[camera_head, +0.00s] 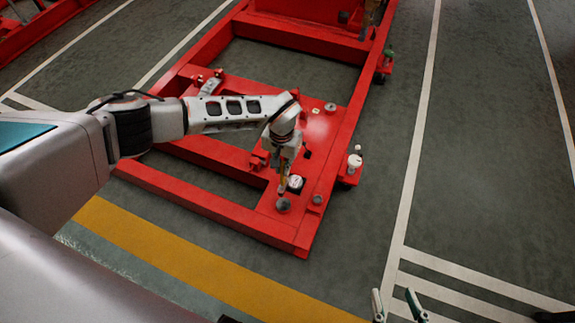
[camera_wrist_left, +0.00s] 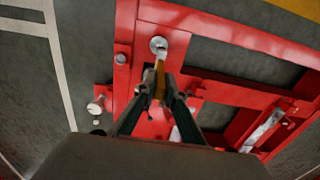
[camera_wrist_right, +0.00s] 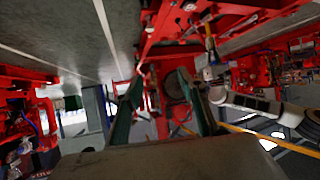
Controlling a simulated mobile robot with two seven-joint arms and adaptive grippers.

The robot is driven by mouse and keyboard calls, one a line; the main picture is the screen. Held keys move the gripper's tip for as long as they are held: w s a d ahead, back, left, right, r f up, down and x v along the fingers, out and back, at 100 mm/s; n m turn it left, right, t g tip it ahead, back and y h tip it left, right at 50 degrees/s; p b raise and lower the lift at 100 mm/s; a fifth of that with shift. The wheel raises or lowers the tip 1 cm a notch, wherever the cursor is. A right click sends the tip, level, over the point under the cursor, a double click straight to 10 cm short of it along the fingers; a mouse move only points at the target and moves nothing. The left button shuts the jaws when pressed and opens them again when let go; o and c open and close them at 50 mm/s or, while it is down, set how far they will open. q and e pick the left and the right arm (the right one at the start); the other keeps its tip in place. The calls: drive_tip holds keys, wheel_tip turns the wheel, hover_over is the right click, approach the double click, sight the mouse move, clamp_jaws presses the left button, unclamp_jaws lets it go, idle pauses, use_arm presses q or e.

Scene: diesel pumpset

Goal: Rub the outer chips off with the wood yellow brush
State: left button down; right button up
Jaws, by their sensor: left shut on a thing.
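My left gripper (camera_head: 285,178) reaches over the near end of a red frame (camera_head: 215,208). It is shut on the yellow wooden brush (camera_wrist_left: 160,80), whose handle points down between the fingers. The brush's lower end is at a round grey disc (camera_head: 283,205) on the frame's plate; the disc also shows in the left wrist view (camera_wrist_left: 158,44). I cannot tell whether they touch. The chips cannot be made out. My right gripper (camera_head: 395,294) is open and empty above the floor at the lower right; its spread fingers show in the right wrist view (camera_wrist_right: 158,82).
A small black and white item (camera_head: 295,183) lies on the plate close to the brush. A bolt (camera_head: 318,199) stands right of the disc. A white-topped fitting (camera_head: 354,161) sits on the frame's right edge. The floor (camera_head: 480,150) right of the frame is clear.

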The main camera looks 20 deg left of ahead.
sight(283, 181)
use_arm(q)
drive_tip(key=shift+w+f, duration=0.15)
drive_tip(key=shift+f, duration=0.4)
wheel_tip(283, 181, down, 5)
drive_tip(key=shift+r+b, duration=0.1)
drive_tip(key=shift+b, duration=1.1)
drive_tip(key=shift+f, duration=0.35)
drive_tip(key=shift+r, duration=0.1)
use_arm(e)
drive_tip(key=shift+w+a+r+m+t+y, duration=0.35)
drive_tip(key=shift+w+a+r, duration=0.2)
drive_tip(key=shift+a+r, duration=0.3)
drive_tip(key=shift+s+f, duration=0.1)
drive_tip(key=shift+s, duration=0.05)
use_arm(q)
drive_tip(key=shift+f+b, duration=0.55)
drive_tip(key=shift+f, duration=0.5)
use_arm(e)
drive_tip(key=shift+s+f, duration=0.3)
drive_tip(key=shift+f, duration=0.5)
drive_tip(key=shift+r, duration=0.1)
